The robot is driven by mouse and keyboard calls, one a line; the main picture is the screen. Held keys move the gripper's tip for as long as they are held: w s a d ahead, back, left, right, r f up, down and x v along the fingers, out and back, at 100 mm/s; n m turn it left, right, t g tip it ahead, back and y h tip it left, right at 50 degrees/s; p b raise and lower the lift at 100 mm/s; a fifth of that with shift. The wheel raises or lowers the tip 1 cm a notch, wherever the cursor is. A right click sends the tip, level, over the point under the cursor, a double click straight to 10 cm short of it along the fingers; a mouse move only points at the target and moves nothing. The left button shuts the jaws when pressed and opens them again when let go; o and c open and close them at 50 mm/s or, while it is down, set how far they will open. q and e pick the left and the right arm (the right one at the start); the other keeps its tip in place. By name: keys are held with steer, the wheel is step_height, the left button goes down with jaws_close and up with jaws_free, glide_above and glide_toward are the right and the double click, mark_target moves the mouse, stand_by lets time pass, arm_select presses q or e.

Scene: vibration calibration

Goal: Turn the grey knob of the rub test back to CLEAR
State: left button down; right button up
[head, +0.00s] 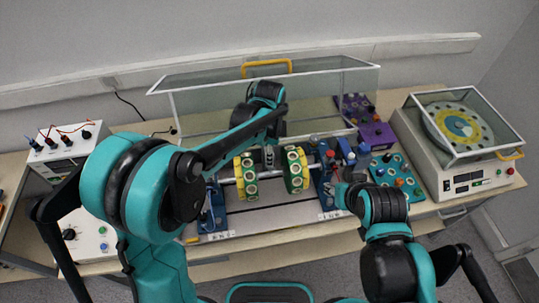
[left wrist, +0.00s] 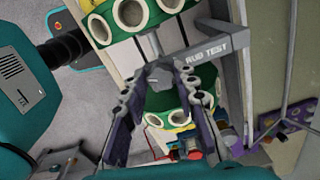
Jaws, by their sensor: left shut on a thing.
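The grey knob (left wrist: 160,77) of the rub test sits between the two fingers of my left gripper (left wrist: 156,84) in the left wrist view. The gripper is shut on it. A grey plate (left wrist: 207,50) beside the knob reads RUB TEST; no CLEAR mark is legible. In the head view my left gripper (head: 268,156) reaches down between the two yellow-green wheels of the rotor (head: 246,178), and the knob is too small to make out there. My right gripper (head: 342,187) is at the right end of the rotor stand; its fingers are mostly hidden by its own arm.
A clear cover (head: 335,95) with a yellow handle stands open behind the rotor. A teal board (head: 398,176) with several knobs and a purple box (head: 377,135) are to the right. A balance machine (head: 455,150) stands at far right, and a white meter box (head: 68,150) at left.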

arm_select(q)
steer(key=n, duration=0.4)
steer(key=shift+n, duration=0.3)
steer(key=n+b, duration=0.1)
steer(key=n, duration=0.4)
steer(key=shift+s, duration=0.1)
steer(key=n, duration=0.5)
steer(key=shift+d, duration=0.1)
steer(key=n, duration=1)
steer(key=shift+d, duration=0.1)
steer(key=n, duration=0.5)
steer(key=shift+b, duration=0.35)
steer(key=n, duration=0.5)
steer(key=shift+w+n, duration=0.2)
steer(key=shift+n, duration=2)
